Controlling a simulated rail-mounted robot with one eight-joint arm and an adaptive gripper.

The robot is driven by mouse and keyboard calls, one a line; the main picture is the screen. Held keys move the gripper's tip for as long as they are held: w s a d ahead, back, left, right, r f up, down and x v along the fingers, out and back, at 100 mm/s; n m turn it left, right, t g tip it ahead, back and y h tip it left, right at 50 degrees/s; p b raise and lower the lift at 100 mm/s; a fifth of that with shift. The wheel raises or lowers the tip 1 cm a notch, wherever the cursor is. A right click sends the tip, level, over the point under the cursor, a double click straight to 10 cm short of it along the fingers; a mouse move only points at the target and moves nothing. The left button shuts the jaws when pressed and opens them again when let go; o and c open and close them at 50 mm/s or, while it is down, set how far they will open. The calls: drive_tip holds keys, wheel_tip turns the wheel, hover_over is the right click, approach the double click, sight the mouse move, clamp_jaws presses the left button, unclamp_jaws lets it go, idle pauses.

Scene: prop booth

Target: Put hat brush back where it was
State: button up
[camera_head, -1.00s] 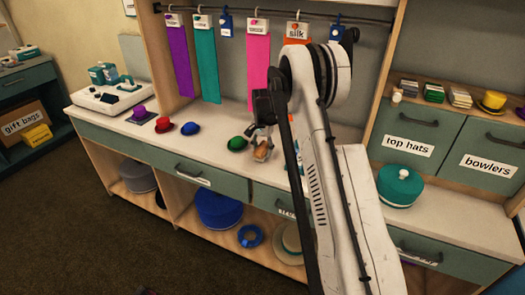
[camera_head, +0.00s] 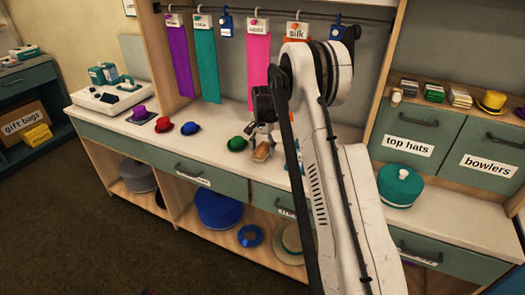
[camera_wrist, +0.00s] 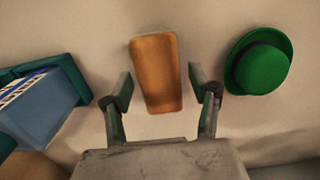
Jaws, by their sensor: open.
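The hat brush, as I take it, is a brown wooden block (camera_head: 261,152) at the front of the white counter, right of the green hat. In the wrist view the brown block (camera_wrist: 157,70) lies between my two fingers, with a gap on each side. My gripper (camera_head: 263,140) is low over the counter at the block; in the wrist view my gripper (camera_wrist: 161,88) is open around its near part. The bristles are not visible.
A green hat (camera_wrist: 262,63) lies close on the right in the wrist view, and a blue-and-teal object (camera_wrist: 40,100) on the left. Red (camera_head: 163,128) and blue (camera_head: 190,128) hats stand farther left on the counter (camera_head: 215,125). Hanging ribbons (camera_head: 178,60) are behind.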

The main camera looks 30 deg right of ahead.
sight(263, 148)
wheel_tip(263, 148, up, 11)
drive_tip(key=s+a+r+n+t, duration=0.2)
drive_tip(key=s+a+r+n, duration=0.1)
drive_tip(key=s+a+r, duration=0.5)
drive_tip(key=s+a+r+n+t, duration=0.1)
drive_tip(key=s+a+r+n, duration=0.1)
drive_tip(key=s+a+r, duration=0.6)
drive_tip(key=s+a+f+n+t, duration=0.1)
drive_tip(key=s+a+n+t, duration=0.1)
drive_tip(key=s, duration=1.1)
drive_tip(key=s+a+f+n+t, duration=0.1)
drive_tip(key=s+a, duration=0.4)
drive_tip(key=s, duration=0.8)
drive_tip(key=n+t, duration=0.1)
drive_tip(key=n, duration=0.1)
drive_tip(key=shift+s+f+n, duration=0.2)
drive_tip(key=shift+s+n, duration=0.1)
drive_tip(key=shift+f, duration=0.15)
wheel_tip(263, 148, down, 28)
drive_tip(key=b, duration=2.8)
drive_tip(key=shift+r, duration=0.2)
